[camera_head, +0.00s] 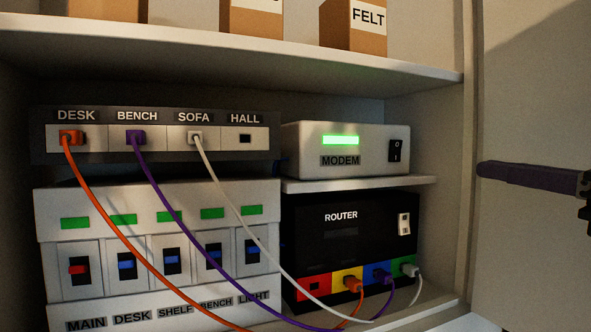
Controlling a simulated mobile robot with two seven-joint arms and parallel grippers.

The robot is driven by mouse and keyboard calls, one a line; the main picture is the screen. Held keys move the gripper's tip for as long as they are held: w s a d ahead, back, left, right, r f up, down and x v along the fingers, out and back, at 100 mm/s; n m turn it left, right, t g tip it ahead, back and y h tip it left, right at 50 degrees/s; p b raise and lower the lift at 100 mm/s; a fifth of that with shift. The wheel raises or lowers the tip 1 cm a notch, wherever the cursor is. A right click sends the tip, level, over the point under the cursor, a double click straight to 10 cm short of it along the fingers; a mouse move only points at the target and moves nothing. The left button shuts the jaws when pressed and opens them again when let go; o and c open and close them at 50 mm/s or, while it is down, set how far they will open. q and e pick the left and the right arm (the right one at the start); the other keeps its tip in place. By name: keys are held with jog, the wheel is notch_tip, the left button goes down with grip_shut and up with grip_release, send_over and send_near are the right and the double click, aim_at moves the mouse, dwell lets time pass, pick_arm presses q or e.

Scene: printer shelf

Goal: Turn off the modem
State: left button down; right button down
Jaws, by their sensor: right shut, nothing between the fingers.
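The white modem (300,150) sits on a small inner shelf above the router. Its green light strip (340,140) is lit, above a MODEM label. A black rocker switch (396,151) marked 0 and I is on its right front; I cannot tell which side is pressed. My right gripper (482,169) comes in from the right edge, shut and empty. Its purple fingers point left, to the right of the modem switch and apart from it in the picture. My left gripper is not in view.
Below the modem is the black router (312,241) with plugged cables. On the left are a patch panel (92,159) and a breaker box (62,198). Orange, purple and white cables hang across the front. The cabinet's right side wall (459,118) stands between the modem and my gripper in the picture.

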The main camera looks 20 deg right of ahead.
jog(key=shift+w+d+r+m+t, duration=0.3)
jog(key=shift+r+m, duration=0.15)
jog(key=shift+m, duration=0.25)
jog(key=p, duration=0.4)
send_near(399, 145)
jog(key=w, duration=0.3)
jog(key=w+r, duration=0.1)
jog(key=w, duration=0.1)
jog(key=shift+w+a, duration=0.25)
jog(key=shift+w, duration=0.65)
